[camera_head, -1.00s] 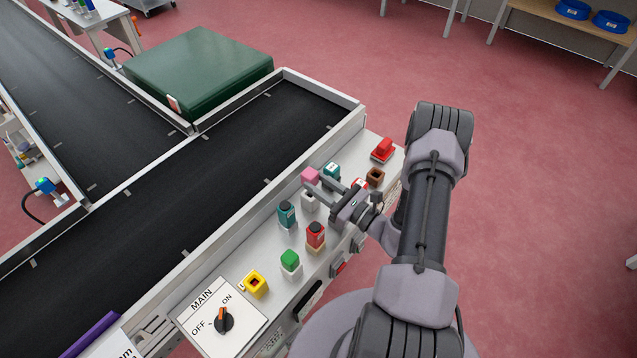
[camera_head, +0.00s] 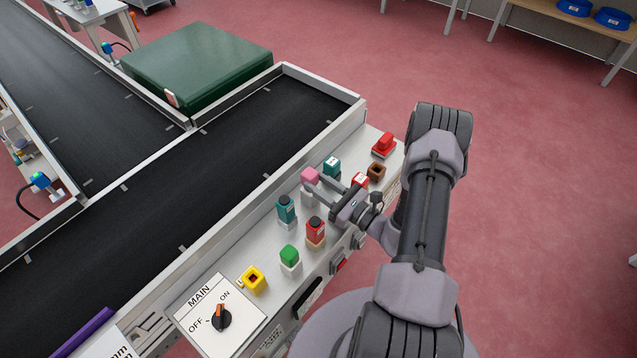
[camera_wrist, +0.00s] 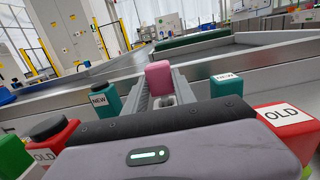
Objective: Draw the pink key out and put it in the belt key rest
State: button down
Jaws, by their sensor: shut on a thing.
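The pink key (camera_head: 310,175) is a small pink block standing upright on the grey control panel (camera_head: 270,215) beside the belt. It also shows in the wrist view (camera_wrist: 158,77), between the two finger ends. My gripper (camera_head: 319,185) reaches in from the right and is shut on the pink key. A yellow open socket (camera_head: 253,279) and a brown open socket (camera_head: 376,172) stand on the panel. I cannot tell which thing is the belt key rest.
Teal blocks (camera_head: 286,209) (camera_head: 332,166) and red blocks (camera_head: 315,231) (camera_head: 384,145) stand close around my gripper. A green block (camera_head: 289,256) and the MAIN switch (camera_head: 221,317) are nearer the front. The black belt (camera_head: 200,190) beside the panel is clear.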

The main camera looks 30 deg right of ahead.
jog(key=shift+f, duration=0.75)
jog(key=c, duration=0.9)
grip_release()
jog(key=shift+c, duration=0.2)
jog(key=shift+s, duration=0.1)
jog(key=p+v, duration=0.4)
jog(key=v, duration=1.3)
jog(key=shift+s+d, duration=0.1)
